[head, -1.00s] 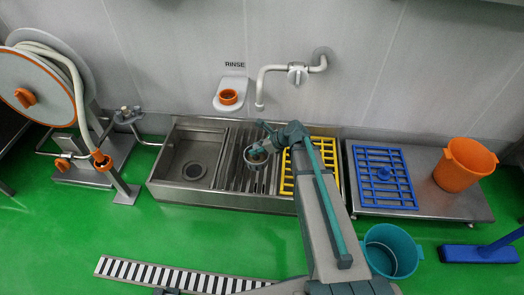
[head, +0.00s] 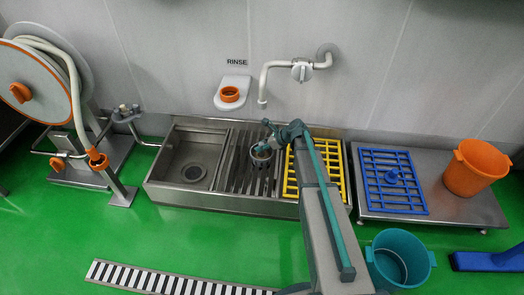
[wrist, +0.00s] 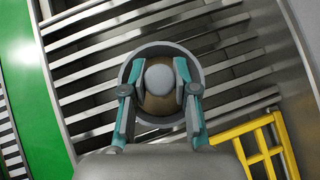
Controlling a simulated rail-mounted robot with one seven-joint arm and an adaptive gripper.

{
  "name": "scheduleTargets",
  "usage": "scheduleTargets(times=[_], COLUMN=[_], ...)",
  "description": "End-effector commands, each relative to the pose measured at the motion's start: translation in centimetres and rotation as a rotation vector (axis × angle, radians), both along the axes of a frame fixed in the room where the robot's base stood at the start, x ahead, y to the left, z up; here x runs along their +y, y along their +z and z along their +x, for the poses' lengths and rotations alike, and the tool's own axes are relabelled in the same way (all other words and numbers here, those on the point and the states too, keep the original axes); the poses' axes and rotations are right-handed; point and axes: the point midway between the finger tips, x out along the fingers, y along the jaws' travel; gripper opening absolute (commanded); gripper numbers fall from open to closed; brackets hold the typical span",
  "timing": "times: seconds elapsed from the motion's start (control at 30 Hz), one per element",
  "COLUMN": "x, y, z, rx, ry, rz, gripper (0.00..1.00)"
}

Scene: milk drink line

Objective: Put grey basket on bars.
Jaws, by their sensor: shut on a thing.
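The grey basket (head: 261,157) is a small round cup over the right part of the slatted metal bars (head: 237,178) in the middle of the sink unit. In the wrist view the basket's round rim (wrist: 133,66) surrounds my teal fingertips. My gripper (wrist: 160,80) is shut on the basket, with a pale grey rounded piece between its fingers and a brownish area below. The bars (wrist: 90,75) pass beneath the basket. I cannot tell whether the basket touches them or hangs just above. My gripper also shows in the head view (head: 262,146).
A yellow grid (head: 318,180) lies right of the bars and an empty sink basin (head: 190,160) lies left. A tap (head: 278,75) hangs on the wall behind. A blue grid (head: 393,180), an orange bucket (head: 474,168) and a teal bucket (head: 398,258) are to the right.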

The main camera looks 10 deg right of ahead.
Motion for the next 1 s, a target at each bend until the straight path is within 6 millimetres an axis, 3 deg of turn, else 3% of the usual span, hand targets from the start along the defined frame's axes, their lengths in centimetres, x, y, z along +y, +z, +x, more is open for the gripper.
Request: scheduleTargets(times=[0.07, 0.47, 0.5, 0.63, 1.0], x=[0.02, 0.03, 0.03, 0.03, 0.04], y=[-0.95, -1.00, -1.10, -1.10, -1.00], z=[0.01, 0.02, 0.02, 0.00, -0.02], rx=[-0.001, -0.001, -0.001, -0.001, -0.001], ry=[-0.001, 0.000, 0.001, 0.001, 0.001], rz=[0.000, 0.001, 0.000, 0.000, 0.000], gripper=[0.00, 0.00, 0.30, 0.51, 0.53])
